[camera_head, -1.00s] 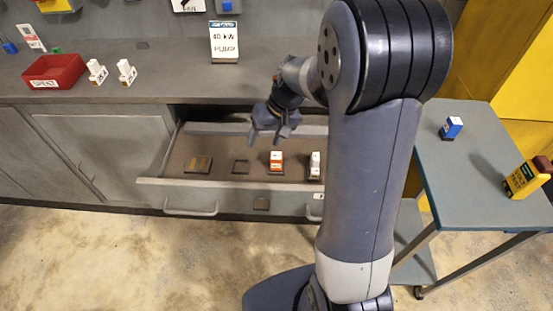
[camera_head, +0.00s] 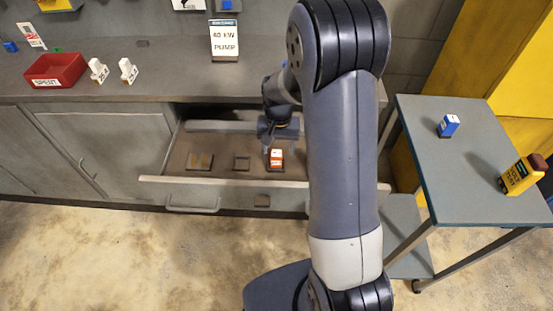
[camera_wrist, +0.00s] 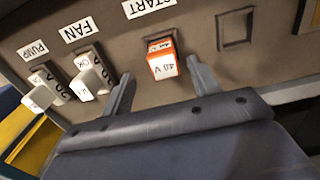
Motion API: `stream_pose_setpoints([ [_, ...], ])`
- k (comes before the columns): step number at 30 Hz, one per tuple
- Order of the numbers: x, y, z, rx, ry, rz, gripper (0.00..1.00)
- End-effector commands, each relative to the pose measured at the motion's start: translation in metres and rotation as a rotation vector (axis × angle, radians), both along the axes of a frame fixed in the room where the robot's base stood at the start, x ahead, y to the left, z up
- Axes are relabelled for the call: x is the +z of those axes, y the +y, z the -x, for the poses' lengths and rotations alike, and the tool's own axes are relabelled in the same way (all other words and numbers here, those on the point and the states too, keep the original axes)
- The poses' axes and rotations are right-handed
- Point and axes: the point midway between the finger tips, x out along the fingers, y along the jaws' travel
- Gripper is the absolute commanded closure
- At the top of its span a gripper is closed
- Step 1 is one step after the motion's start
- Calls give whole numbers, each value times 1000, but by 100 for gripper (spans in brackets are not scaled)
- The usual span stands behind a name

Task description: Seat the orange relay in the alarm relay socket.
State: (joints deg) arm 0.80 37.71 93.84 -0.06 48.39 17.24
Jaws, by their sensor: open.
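The orange relay (camera_head: 277,158) with a white top stands in a drawer position; in the wrist view the relay (camera_wrist: 163,64) sits below a START label. My gripper (camera_head: 272,142) is just above it in the head view. In the wrist view my gripper (camera_wrist: 160,72) is open, with one finger on each side of the relay and nothing clearly held. No socket with a readable alarm label shows.
The open drawer (camera_head: 225,181) has an empty square recess (camera_head: 241,163) left of the relay. White relays (camera_wrist: 90,77) stand by FAN and PUMP labels in the wrist view. A red SPENT bin (camera_head: 56,70) is on the counter. A side table (camera_head: 470,170) holds a blue relay (camera_head: 448,126) and a yellow tester (camera_head: 520,175).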

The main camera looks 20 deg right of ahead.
Motion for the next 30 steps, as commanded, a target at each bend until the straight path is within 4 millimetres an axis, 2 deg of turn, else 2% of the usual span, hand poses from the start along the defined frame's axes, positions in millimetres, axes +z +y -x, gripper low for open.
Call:
stream_pose_setpoints([
  [10, -44, 5, 0, 0, 5, -1, 42],
  [20, -50, 5, 0, 0, 1, 0, 42],
  [30, -50, 5, 0, 0, 1, 0, 69],
])
